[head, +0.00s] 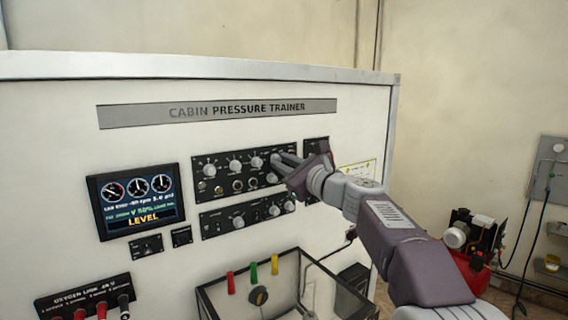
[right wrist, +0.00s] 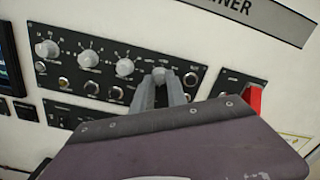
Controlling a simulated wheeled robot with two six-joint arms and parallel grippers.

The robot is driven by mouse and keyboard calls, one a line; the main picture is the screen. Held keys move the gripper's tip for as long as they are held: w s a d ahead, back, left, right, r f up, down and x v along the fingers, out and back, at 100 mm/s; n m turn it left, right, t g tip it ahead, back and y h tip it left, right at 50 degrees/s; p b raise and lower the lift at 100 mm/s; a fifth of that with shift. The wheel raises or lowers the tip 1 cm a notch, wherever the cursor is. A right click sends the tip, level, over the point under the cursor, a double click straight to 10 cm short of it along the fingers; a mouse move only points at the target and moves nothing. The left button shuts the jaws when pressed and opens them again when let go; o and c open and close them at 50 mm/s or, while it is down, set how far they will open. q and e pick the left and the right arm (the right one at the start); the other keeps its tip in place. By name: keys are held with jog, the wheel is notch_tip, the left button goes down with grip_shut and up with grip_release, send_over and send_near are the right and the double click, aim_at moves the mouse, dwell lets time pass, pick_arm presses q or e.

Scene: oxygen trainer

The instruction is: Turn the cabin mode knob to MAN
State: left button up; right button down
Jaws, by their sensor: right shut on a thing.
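The upper black control panel (head: 226,186) on the cabin pressure trainer carries a row of light round knobs. My right gripper (head: 279,160) reaches in from the right and is shut on the rightmost knob of that row, taken as the cabin mode knob. In the right wrist view both grey fingers of the gripper (right wrist: 160,85) stand either side of the cabin mode knob (right wrist: 161,72), whose top shows between the tips. The marks around this knob are too small or covered to read, so I cannot tell its setting. My left gripper is not in view.
Three other knobs sit left of it, the nearest being a round knob (right wrist: 125,67). A display (head: 136,202) reads LEVEL. A lower knob panel (head: 247,215) lies just below. A red guarded part (right wrist: 254,100) is right of my fingers. An open-topped box (head: 237,300) stands below.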

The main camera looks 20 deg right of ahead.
dwell(0.3)
jog(key=c, duration=1.3)
grip_release()
jog(key=shift+s+d+f, duration=0.1)
jog(key=shift+s+d, duration=0.05)
jog(key=shift+s, duration=0.15)
jog(key=b+v, duration=0.3)
jog(key=v, duration=0.5)
jog(key=shift+s, duration=0.1)
